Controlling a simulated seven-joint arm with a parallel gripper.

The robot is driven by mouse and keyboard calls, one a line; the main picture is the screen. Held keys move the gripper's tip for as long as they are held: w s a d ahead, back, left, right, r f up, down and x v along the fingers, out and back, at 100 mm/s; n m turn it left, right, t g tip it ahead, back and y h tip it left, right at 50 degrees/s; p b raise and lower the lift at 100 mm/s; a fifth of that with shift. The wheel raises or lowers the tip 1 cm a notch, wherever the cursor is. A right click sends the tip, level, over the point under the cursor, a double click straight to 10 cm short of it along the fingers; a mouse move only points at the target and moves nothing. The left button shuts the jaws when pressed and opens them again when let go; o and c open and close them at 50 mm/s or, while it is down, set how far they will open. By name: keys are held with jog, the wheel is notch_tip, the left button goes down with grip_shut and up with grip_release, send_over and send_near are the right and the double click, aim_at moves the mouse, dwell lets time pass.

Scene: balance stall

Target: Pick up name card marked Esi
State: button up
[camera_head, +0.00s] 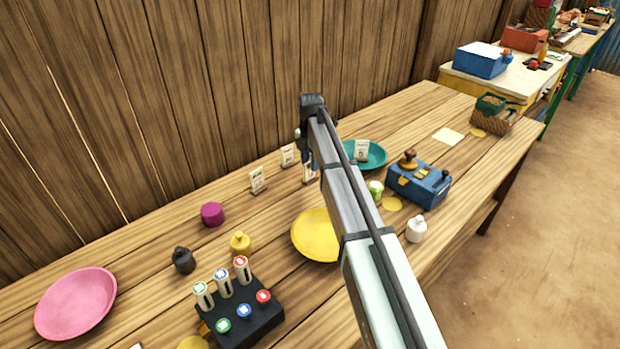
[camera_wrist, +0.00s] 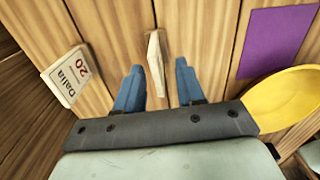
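No card reading Esi can be read in these frames. In the wrist view my gripper (camera_wrist: 158,86) is open, its blue fingers apart. A pale card (camera_wrist: 155,60) stands nearly edge-on ahead of the gap between them; its marking is hidden. A card reading "Dalia 20" (camera_wrist: 66,77) stands to the left. In the head view my gripper (camera_head: 306,150) is low over the back of the table, partly hidden by my arm.
A yellow plate (camera_head: 312,237) lies in front of my gripper, and a teal plate (camera_head: 373,156) to its right. A blue box (camera_head: 418,184) stands further right. A black stamp rack (camera_head: 243,318) and a pink plate (camera_head: 76,303) are at left. A wooden wall closes the back.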

aim_at(310, 178)
jog(key=shift+w+f, duration=0.2)
jog(key=shift+f, duration=2.05)
jog(key=shift+c, duration=0.4)
grip_shut()
